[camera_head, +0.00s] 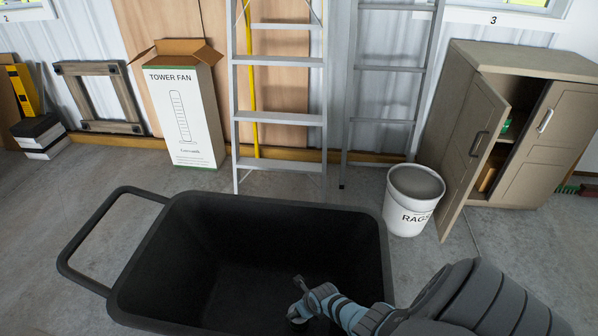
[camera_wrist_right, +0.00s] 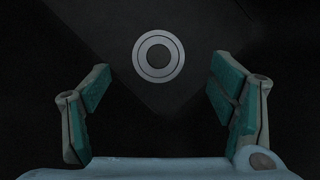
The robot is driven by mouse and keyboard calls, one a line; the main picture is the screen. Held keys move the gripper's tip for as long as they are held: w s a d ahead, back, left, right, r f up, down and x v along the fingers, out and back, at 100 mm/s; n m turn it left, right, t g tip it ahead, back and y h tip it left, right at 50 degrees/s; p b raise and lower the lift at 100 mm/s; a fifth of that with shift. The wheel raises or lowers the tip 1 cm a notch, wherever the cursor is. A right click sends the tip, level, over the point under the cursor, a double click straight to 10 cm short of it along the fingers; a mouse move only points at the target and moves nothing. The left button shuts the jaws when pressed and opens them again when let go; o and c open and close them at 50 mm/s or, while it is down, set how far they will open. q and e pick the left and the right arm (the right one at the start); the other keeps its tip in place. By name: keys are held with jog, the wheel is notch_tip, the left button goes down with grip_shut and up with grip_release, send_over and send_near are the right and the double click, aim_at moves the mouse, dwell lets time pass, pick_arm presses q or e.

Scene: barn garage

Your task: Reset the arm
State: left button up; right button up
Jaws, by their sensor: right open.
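My right arm comes in from the lower right of the head view and reaches over the black cart (camera_head: 180,250). My right gripper (camera_head: 298,302) is inside the cart's opening, near its front right part. In the right wrist view the gripper (camera_wrist_right: 160,100) is open, with its two teal-padded fingers wide apart and nothing held between them. Beyond the fingers, a round grey disc with ringed markings (camera_wrist_right: 158,57) shows against a dark surface. I cannot tell what the disc is. My left gripper is not in view.
A tower fan box (camera_head: 185,115) stands behind the cart at left. Two ladders (camera_head: 279,92) lean at the back wall. A white rags bucket (camera_head: 410,208) stands right of the cart, beside a cabinet (camera_head: 535,150) with one door open. Bare floor lies left of the cart.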

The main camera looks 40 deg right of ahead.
pick_arm(q)
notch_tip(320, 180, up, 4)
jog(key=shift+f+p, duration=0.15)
jog(key=shift+p, duration=0.9)
pick_arm(e)
jog(key=v, duration=0.4)
